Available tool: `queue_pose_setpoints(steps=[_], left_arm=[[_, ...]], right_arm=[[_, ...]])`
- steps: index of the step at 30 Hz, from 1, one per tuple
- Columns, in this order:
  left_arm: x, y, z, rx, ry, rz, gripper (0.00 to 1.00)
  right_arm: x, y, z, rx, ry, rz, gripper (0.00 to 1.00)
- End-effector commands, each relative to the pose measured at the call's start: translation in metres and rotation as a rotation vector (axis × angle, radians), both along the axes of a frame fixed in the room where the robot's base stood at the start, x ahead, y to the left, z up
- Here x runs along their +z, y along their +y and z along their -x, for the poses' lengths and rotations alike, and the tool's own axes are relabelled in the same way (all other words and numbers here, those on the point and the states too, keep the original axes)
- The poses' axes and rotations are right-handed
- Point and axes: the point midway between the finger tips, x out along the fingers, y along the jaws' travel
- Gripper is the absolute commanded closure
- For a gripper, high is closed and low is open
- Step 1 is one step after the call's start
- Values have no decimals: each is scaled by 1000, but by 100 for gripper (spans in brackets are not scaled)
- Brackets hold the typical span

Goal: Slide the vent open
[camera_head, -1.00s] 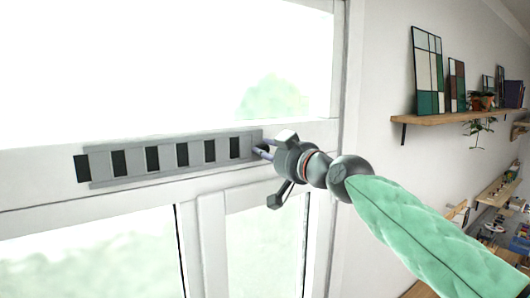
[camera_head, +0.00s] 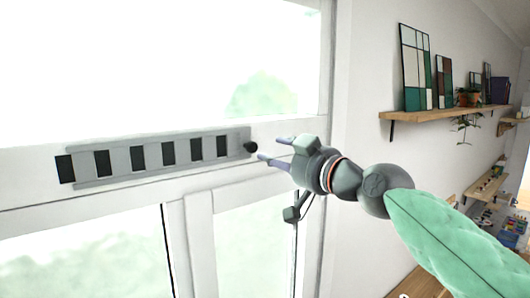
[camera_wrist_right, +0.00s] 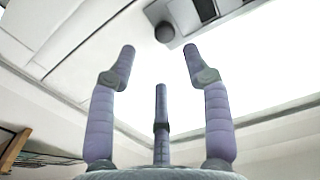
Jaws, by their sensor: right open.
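The vent (camera_head: 150,157) is a long grey slotted strip on the white window frame, at the left of the head view. Dark openings show between its grey slats. A small dark round knob (camera_head: 251,147) sits at its right end. In the right wrist view the knob (camera_wrist_right: 165,32) and the end of the vent (camera_wrist_right: 205,15) show at the top, beyond the fingertips. My right gripper (camera_head: 272,149) is open and empty, just right of the knob and apart from it. Its purple fingers are spread in the right wrist view (camera_wrist_right: 160,65). My left gripper is not in view.
Window panes lie above and below the vent on the white frame (camera_head: 290,135). To the right, a wooden shelf (camera_head: 440,114) on the wall carries framed coloured panels and plants. More shelves stand farther back. The space around the knob is clear.

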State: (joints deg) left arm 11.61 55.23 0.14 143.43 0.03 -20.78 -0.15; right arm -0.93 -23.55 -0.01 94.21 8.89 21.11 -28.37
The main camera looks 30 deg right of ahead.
Motion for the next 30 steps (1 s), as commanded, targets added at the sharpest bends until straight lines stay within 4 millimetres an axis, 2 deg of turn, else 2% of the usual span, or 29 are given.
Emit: queue_pose_setpoints(steps=[3,9,30], left_arm=[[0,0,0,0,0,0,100],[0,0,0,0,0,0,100],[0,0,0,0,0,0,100]], right_arm=[[0,-2,20,-1,-1,0,50],[-1,-4,38,-1,2,0,50],[-1,-4,42,0,1,0,50]])
